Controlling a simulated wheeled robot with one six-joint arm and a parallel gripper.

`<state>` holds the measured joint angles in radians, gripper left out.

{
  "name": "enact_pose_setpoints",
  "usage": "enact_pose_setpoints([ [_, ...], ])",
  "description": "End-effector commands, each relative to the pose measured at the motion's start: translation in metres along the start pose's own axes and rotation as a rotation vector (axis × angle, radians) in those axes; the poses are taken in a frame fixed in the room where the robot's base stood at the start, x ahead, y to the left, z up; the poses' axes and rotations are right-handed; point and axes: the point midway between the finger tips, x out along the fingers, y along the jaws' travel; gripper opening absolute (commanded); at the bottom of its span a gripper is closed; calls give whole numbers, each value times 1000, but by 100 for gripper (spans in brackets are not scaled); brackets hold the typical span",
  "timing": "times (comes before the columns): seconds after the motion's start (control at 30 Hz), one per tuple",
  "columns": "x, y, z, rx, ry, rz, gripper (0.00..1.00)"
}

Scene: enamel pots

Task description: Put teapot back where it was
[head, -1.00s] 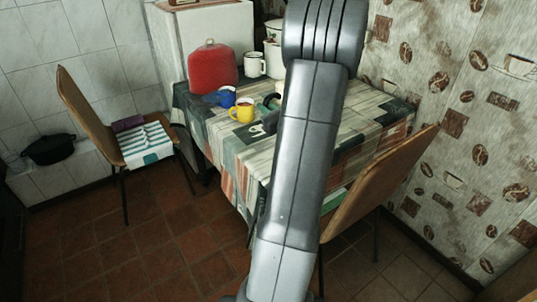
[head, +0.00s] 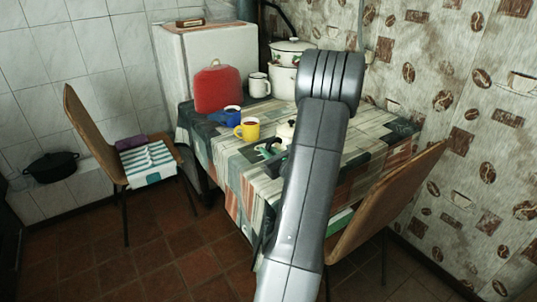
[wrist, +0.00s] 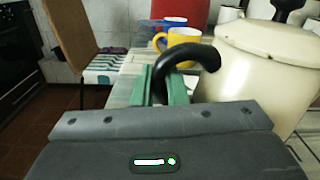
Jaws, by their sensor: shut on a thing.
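The cream enamel teapot (wrist: 265,65) fills the right of the wrist view, leaning in the picture, with a dark-knobbed lid. My gripper (wrist: 168,88), with green fingers, is shut on its black curved handle (wrist: 200,54). In the head view the teapot (head: 286,129) shows only partly at the left edge of my arm, over the table's near part. The green fingers (head: 269,149) show there too. My arm hides the rest of the teapot, and I cannot tell whether its base touches the table.
The table (head: 365,133) has a patterned cloth. A yellow mug (head: 248,130) and a blue mug (head: 231,115) stand left of the teapot. Behind are a red cover (head: 217,90), a white mug (head: 259,86) and stacked white pots (head: 284,80). Chairs stand left (head: 90,130) and right (head: 385,205).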

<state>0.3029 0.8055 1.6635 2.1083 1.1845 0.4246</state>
Motion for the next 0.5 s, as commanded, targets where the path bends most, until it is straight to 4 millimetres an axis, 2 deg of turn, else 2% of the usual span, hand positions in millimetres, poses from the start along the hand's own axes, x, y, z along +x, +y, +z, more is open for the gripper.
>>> enact_pose_setpoints([
  [0.4,0,0,-7,-3,-4,-1,0],
  [0.43,0,1,-8,0,-1,-1,14],
  [0.5,0,1,-7,0,-1,-1,28],
])
